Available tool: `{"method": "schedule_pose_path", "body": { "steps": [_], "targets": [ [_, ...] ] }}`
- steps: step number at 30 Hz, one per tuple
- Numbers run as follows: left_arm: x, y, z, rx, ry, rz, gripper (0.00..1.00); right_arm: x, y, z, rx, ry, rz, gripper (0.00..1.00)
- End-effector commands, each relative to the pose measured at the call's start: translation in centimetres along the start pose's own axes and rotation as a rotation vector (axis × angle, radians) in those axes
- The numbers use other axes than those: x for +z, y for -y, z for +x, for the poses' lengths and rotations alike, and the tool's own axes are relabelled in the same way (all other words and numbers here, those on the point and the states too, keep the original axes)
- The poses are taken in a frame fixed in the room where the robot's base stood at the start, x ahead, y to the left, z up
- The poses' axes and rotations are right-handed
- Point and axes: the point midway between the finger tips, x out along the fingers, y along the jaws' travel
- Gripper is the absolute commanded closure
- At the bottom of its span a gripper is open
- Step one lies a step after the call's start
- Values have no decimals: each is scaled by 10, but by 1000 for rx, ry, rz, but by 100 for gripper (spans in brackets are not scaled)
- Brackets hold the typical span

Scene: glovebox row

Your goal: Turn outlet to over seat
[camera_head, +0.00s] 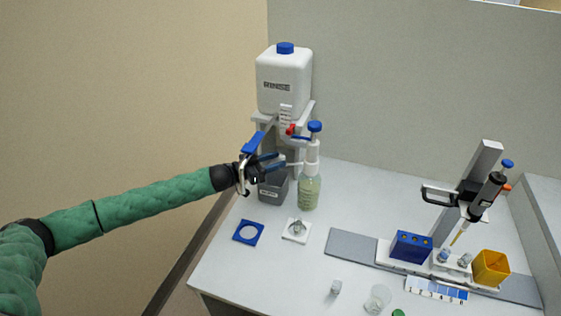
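A bottle with pale green liquid (309,192) stands at the back of the bench. It carries a white dispenser head (312,152) with a blue cap. A thin pale outlet (294,164) runs left from the head toward my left gripper (279,163). The gripper's dark blue fingertips are at or beside the outlet's end; I cannot tell whether they touch or grip it. A white square seat (287,236) with a small grey piece on it lies in front of the bottle. A blue square seat with a round ring (238,238) lies left of it. My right gripper is not in view.
A white RINSE tank (284,78) on a stand rises behind the gripper, with a grey box (271,191) below. A pipette stand (482,165), blue block (411,247) and yellow bin (491,268) stand right. Small vessels (378,298) lie in front.

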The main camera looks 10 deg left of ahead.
Motion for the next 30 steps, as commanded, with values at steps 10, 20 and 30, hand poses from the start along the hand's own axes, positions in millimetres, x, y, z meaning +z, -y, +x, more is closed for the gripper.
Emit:
{"method": "schedule_pose_path", "body": {
  "steps": [10, 20, 30],
  "targets": [
    [2, 0, -43, 0, 0, 0, 61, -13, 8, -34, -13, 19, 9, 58],
    [0, 0, -49, 0, 0, 0, 61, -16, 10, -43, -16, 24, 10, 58],
    [14, 8, -45, -61, 27, 5, 100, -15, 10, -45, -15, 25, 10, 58]
  ]
}}
